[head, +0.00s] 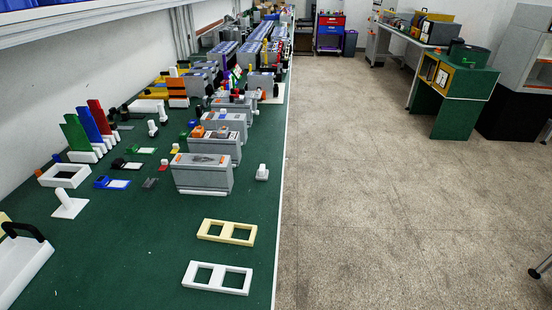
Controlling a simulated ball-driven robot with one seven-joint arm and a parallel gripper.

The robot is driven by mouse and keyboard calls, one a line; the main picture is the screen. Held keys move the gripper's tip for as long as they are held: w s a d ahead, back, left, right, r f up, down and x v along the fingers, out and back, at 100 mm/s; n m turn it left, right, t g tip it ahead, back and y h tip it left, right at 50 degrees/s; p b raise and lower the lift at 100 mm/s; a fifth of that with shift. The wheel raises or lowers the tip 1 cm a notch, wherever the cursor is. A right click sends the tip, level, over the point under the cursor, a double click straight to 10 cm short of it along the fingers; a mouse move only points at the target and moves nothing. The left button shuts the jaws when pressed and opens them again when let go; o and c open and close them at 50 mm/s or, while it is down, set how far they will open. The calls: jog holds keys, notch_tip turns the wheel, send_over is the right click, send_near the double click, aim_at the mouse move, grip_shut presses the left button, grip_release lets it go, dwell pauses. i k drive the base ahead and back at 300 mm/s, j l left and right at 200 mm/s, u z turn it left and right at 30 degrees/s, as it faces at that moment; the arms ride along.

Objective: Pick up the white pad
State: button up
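My gripper is not in view. Several white pieces lie on the long green bench, and I cannot tell for sure which is the white pad. A flat white square plate with an upright white post (67,202) lies at the left. A white rectangular frame with two openings (217,289) lies flat near the bench's front right edge. A white open square frame (63,184) lies farther back at the left. A white block with a small knob (262,174) stands to the right of the nearest grey box.
A cream two-opening frame (226,239) lies just behind the white one. Grey boxes (203,178) stand in a row running back. A white tray with a black handle (25,269) is at the lower left. The speckled floor (385,215) right of the bench is clear.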

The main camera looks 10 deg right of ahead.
aim_at(262, 174)
jog(key=i+l, duration=1.05)
jog(key=l, duration=0.25)
jog(key=i+l, duration=0.55)
jog(key=i+l+u, duration=0.35)
jog(key=l+u, duration=0.15)
jog(key=l, duration=0.15)
jog(key=i+l+u, duration=0.2)
jog(key=l, duration=0.15)
jog(key=l+u, duration=0.25)
jog(key=i+l, duration=0.05)
jog(key=l, duration=0.05)
